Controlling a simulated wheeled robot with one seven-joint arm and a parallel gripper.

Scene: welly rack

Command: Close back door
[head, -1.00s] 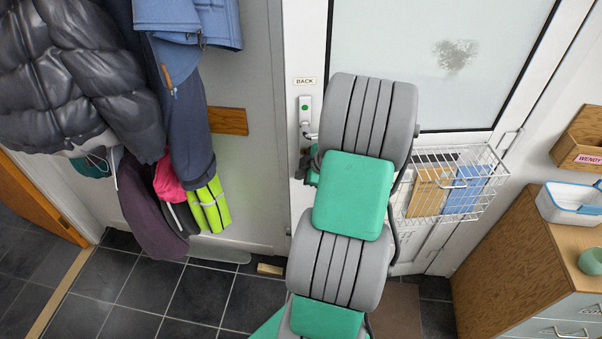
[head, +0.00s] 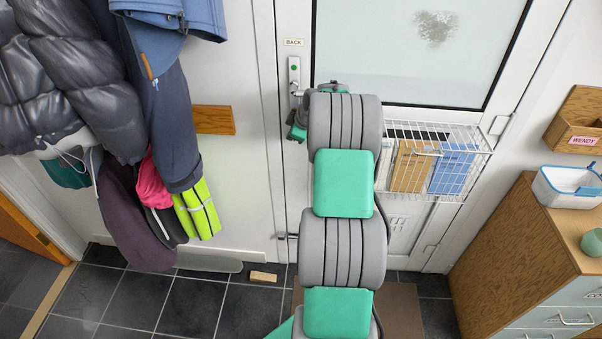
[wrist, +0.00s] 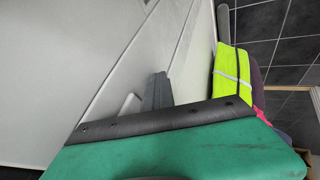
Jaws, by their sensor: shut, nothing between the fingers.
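The back door (head: 402,118) is white with a large frosted pane. It stands in or very near its frame; I cannot tell whether it is latched. A pale plate with a green dot and a lever handle (head: 294,72) is near its left edge, under a "BACK" label (head: 293,42). My gripper (head: 297,132) is at that edge, just below the handle, partly hidden by my arm. In the wrist view its grey fingers (wrist: 160,90) are shut and empty, close to the white door surface (wrist: 110,50). Contact cannot be told.
A wooden cabinet (head: 510,250) stands at right. A small wooden block (head: 263,277) lies on the dark tiles by the door's foot.

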